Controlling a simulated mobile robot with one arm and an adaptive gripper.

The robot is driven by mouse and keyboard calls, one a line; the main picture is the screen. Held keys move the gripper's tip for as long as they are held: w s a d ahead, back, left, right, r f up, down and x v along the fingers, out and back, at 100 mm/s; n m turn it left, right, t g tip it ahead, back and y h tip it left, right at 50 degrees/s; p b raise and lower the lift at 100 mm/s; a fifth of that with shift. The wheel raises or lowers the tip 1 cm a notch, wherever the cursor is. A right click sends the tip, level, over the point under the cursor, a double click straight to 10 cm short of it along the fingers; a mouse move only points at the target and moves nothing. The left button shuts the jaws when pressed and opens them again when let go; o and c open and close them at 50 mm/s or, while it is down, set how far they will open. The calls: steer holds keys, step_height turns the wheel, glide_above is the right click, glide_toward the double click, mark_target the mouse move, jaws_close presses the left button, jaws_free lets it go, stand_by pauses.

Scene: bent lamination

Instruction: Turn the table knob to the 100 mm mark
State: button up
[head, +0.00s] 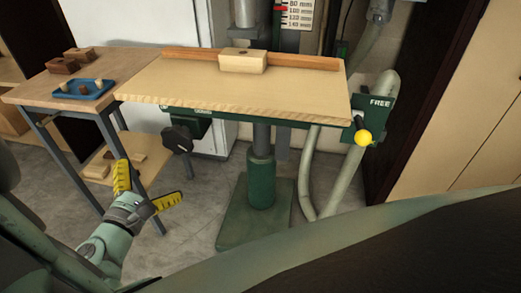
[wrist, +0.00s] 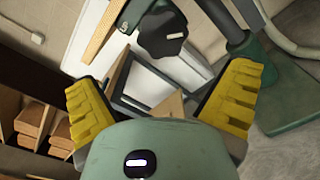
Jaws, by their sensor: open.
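The table knob (head: 179,139) is a dark lobed knob on the green frame under the left part of the wooden drill table (head: 200,92). In the wrist view the knob (wrist: 163,33), with a white mark on it, is ahead of and above my fingers. My gripper (head: 149,187) has yellow fingers spread wide and empty, below and left of the knob, apart from it. The same gripper (wrist: 165,95) shows in the wrist view. The scale (head: 298,14) on the column shows 80, 100, 120 and 140 mm marks, with a red pointer (head: 281,8) near its upper part; the exact reading is unclear.
A side table (head: 40,92) with a blue tray (head: 83,88) and wooden blocks stands at left. A lever with a yellow ball (head: 363,138) sits at right by a FREE label. A wooden block (head: 243,62) rests on the drill table. The green column base (head: 240,220) stands below.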

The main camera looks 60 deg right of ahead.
mark_target(177, 143)
steer(key=x, duration=1.2)
steer(key=shift+d+p, duration=0.15)
steer(key=shift+p, duration=0.25)
stand_by(0.3)
steer(key=shift+f, duration=0.1)
steer(key=c, duration=0.9)
steer(key=shift+c, duration=0.2)
steer(key=shift+f, duration=0.1)
